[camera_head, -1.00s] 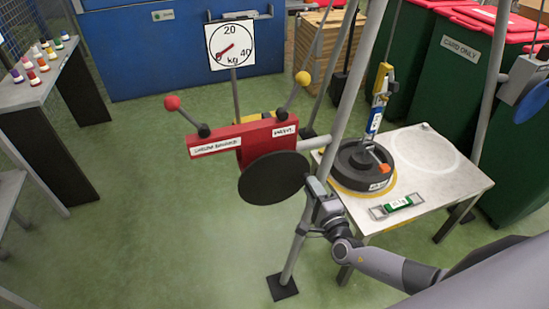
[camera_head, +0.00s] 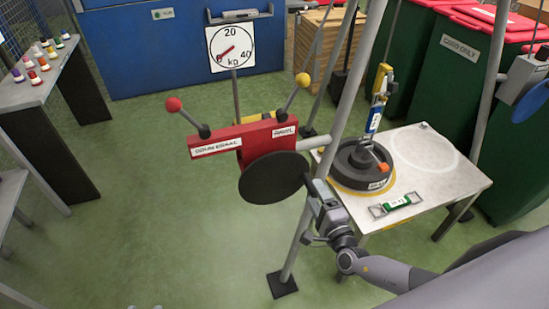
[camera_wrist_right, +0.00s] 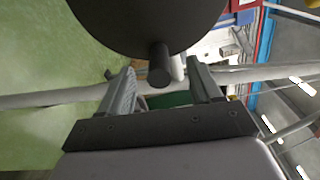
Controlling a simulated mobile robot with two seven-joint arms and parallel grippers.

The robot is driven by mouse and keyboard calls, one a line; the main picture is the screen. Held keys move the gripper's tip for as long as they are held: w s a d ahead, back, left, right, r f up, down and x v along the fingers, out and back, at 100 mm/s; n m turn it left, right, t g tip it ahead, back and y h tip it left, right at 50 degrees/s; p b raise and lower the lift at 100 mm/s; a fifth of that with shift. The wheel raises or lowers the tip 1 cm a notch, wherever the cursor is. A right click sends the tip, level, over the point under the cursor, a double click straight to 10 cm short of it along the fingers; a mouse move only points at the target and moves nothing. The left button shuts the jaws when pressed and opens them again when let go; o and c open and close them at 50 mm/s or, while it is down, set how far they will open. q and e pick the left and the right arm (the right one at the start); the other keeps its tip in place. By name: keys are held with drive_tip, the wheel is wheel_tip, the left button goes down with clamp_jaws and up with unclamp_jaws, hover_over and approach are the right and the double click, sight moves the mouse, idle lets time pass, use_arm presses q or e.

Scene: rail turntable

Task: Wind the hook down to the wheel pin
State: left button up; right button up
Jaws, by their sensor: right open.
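The winch is a red box (camera_head: 253,145) with a black hand-wheel disc (camera_head: 273,178) and two levers, one red-knobbed, one yellow-knobbed. My right gripper (camera_head: 313,187) is open at the disc's right edge. In the right wrist view, a dark handle peg (camera_wrist_right: 159,65) sticks out from the disc between the open fingers (camera_wrist_right: 162,82), with space on both sides. A yellow hook block (camera_head: 382,77) with a blue-and-white piece (camera_head: 375,118) hangs above the black wheel (camera_head: 352,160). An orange part (camera_head: 382,167) shows on the wheel. Its pin is hard to tell. My left gripper is out of view.
The wheel sits on a pale table (camera_head: 440,185) with a green level (camera_head: 397,204). Grey frame legs (camera_head: 298,240) stand near my right arm. A dial (camera_head: 231,47) points near 0 kg. Green bins (camera_head: 455,70) stand at the right.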

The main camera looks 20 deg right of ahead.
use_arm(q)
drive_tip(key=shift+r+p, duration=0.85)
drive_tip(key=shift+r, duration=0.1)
use_arm(e)
drive_tip(key=s, duration=0.5)
drive_tip(key=shift+s, duration=0.15)
wheel_tip(320, 180, down, 4)
drive_tip(key=a+m+g+h+b, duration=0.15)
drive_tip(key=m+b, duration=0.75)
drive_tip(key=m, duration=0.9)
wheel_tip(320, 180, up, 4)
drive_tip(key=s+d+m+t+y+b, duration=0.15)
drive_tip(key=m+b, duration=0.65)
drive_tip(key=m, duration=1)
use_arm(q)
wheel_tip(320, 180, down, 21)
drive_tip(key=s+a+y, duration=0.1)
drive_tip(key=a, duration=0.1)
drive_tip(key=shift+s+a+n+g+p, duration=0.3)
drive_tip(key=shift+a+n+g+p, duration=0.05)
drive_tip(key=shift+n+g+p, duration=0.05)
use_arm(e)
drive_tip(key=shift+w, duration=4.8)
